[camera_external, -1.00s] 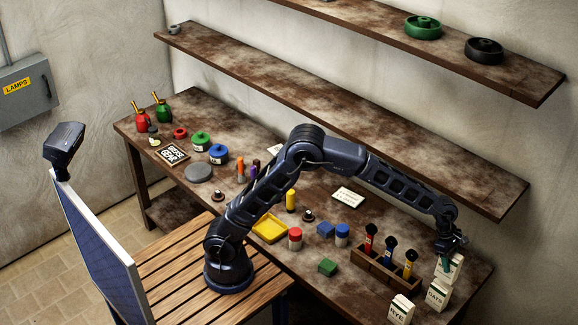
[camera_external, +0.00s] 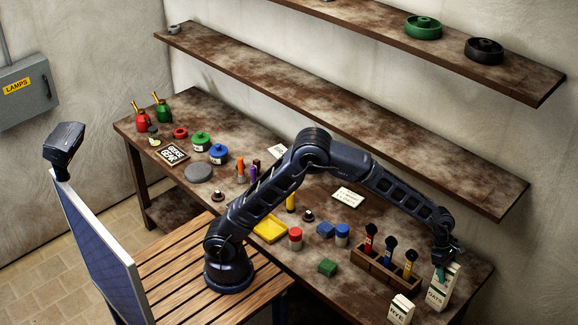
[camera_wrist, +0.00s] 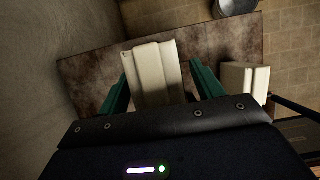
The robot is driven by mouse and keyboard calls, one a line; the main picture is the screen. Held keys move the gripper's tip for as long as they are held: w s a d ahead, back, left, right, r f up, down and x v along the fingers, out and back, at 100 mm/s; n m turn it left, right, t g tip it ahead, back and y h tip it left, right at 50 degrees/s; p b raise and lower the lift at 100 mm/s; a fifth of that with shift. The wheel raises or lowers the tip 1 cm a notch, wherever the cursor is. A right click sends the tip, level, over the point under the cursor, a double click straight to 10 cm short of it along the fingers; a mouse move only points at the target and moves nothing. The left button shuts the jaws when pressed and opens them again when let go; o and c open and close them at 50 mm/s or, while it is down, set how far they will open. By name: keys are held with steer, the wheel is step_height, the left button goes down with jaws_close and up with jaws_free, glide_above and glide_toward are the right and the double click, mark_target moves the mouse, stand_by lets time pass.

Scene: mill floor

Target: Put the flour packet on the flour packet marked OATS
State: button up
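A cream flour packet (camera_external: 451,273) is between the fingers of my gripper (camera_external: 441,273) at the right end of the bench. In the wrist view the held packet hides the OATS one.
A packet marked RYE (camera_external: 400,310) stands to the left, near the bench's front edge; a pale packet shows in the wrist view (camera_wrist: 243,80). A wooden rack (camera_external: 385,270) with several coloured tools stands just left of my gripper. The lower shelf (camera_external: 400,150) hangs above behind.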

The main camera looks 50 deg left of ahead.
steer(key=shift+r, duration=0.1)
steer(key=v, duration=1.2)
steer(key=a+r+m+t, duration=0.1)
steer(key=a+r+m, duration=0.25)
steer(key=a, duration=0.85)
steer(key=a+r+m+t, duration=0.15)
steer(key=a+r, duration=0.25)
steer(key=a, duration=0.8)
steer(key=a+r+m, duration=0.3)
steer(key=a, duration=1)
steer(key=s+a+f+m+y, duration=0.1)
steer(key=s+a+m, duration=0.2)
steer(key=s+a, duration=0.4)
steer(key=s+a+f+m+t+y, duration=0.1)
steer(key=s+a+f+m+y, duration=0.1)
steer(key=s+a, duration=0.5)
steer(key=s+a+f+m+t+y, duration=0.1)
steer(key=s+a+m, duration=0.4)
steer(key=a, duration=0.7)
steer(key=shift+s+a+f, duration=0.3)
steer(key=shift+s+f, duration=0.4)
steer(key=shift+s, duration=0.35)
